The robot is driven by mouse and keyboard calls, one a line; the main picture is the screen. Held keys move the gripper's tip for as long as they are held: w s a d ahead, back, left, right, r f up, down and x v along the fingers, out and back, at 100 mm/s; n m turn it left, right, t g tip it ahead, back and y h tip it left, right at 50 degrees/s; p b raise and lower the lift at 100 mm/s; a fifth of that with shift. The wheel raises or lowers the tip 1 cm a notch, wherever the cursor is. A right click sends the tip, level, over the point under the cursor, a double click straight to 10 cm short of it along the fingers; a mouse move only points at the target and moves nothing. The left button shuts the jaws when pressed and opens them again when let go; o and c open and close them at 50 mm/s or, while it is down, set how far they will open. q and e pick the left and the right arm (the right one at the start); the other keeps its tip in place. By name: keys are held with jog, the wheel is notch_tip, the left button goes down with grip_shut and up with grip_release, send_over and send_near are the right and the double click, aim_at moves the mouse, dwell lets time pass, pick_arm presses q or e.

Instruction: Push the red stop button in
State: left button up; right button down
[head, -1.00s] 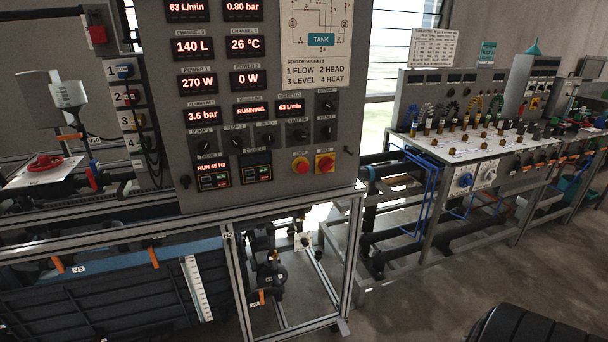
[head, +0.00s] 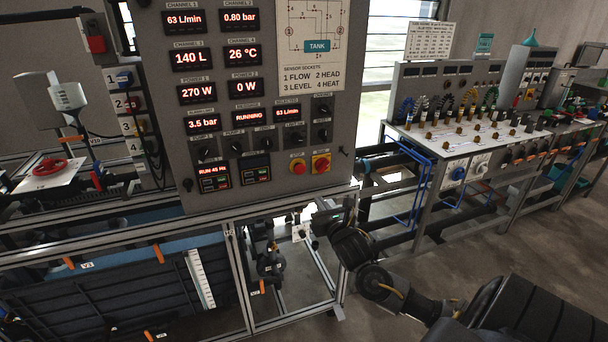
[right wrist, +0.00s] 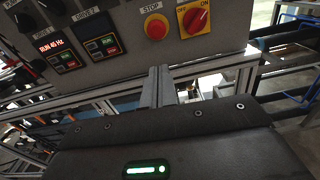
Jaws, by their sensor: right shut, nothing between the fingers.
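The red stop button (head: 298,167) is a round red knob on a yellow base, low on the grey control panel. It stands out from the panel, under a STOP label, and also shows in the right wrist view (right wrist: 156,26). My right gripper (head: 322,213) is below and right of the button in the head view, apart from it. In the right wrist view its fingers (right wrist: 158,72) are shut and empty, pointing up just below the button. My left gripper is not in view.
A red rotary OFF/ON switch on a yellow plate (head: 321,163) sits just right of the button. Small displays (head: 257,168) and black knobs (head: 265,144) lie left and above. The panel's metal frame (head: 290,209) runs below. A second workbench (head: 470,140) stands at the right.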

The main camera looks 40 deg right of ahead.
jog(key=shift+a+r+n, duration=0.1)
jog(key=shift+r+n, duration=0.2)
jog(key=shift+r, duration=0.5)
jog(key=p, duration=0.4)
send_near(301, 171)
jog(key=x, duration=0.7)
jog(key=shift+a+r, duration=0.1)
